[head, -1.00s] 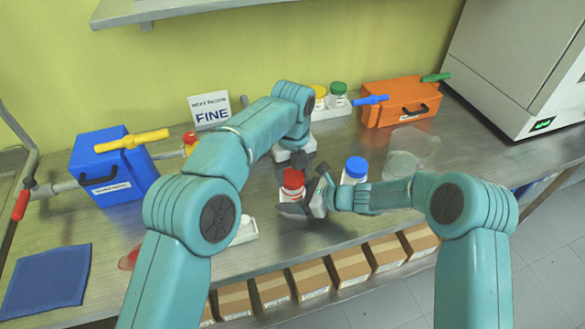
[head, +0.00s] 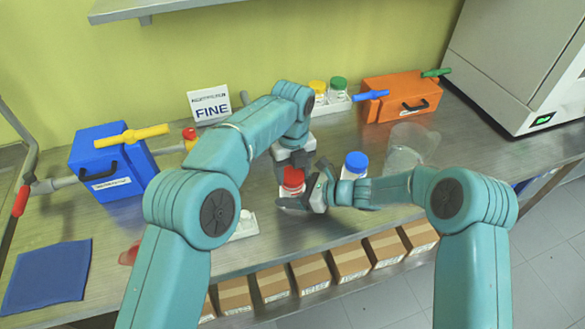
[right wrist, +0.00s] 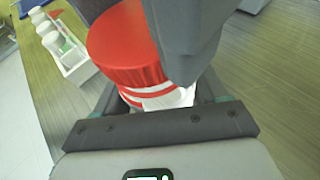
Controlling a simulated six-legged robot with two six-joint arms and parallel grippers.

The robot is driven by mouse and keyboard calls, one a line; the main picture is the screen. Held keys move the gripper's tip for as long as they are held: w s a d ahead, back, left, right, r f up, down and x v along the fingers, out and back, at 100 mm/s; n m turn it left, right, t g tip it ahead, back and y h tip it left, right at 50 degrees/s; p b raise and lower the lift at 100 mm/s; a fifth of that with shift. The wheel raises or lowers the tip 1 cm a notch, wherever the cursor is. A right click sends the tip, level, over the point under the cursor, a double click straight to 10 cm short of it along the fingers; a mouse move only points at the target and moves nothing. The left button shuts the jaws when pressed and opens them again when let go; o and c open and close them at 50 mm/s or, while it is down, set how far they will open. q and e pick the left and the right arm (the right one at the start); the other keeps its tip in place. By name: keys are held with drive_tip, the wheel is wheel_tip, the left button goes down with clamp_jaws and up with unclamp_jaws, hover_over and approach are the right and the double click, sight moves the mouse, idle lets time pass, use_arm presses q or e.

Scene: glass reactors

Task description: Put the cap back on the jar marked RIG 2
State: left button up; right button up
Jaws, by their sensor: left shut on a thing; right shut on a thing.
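A red ridged cap (right wrist: 125,45) is at the top of a jar with a white label (right wrist: 168,98) in the right wrist view. In the head view the red cap (head: 292,178) is between my two grippers, above the bench. My left gripper (head: 293,163) comes down from above and is shut on the cap; its dark fingers also show in the right wrist view (right wrist: 185,40). My right gripper (head: 302,198) is shut on the jar's body from the side. The jar's lettering is not readable. I cannot tell whether the cap is fully seated.
A blue-capped jar (head: 355,164) stands just right of my grippers, with a clear, glassy object (head: 408,148) beyond it. A white rack (head: 247,226) is at the left front. A blue box (head: 110,170) and an orange box (head: 402,98) stand further back.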

use_arm(q)
drive_tip(key=shift+f, duration=0.2)
use_arm(e)
drive_tip(key=shift+s+f, duration=0.1)
drive_tip(key=shift+f, duration=0.1)
clamp_jaws()
use_arm(q)
drive_tip(key=m, duration=0.6)
drive_tip(key=shift+m, duration=0.3)
drive_tip(key=o, duration=1)
drive_tip(key=shift+d+r, duration=0.15)
drive_tip(key=shift+r, duration=2.15)
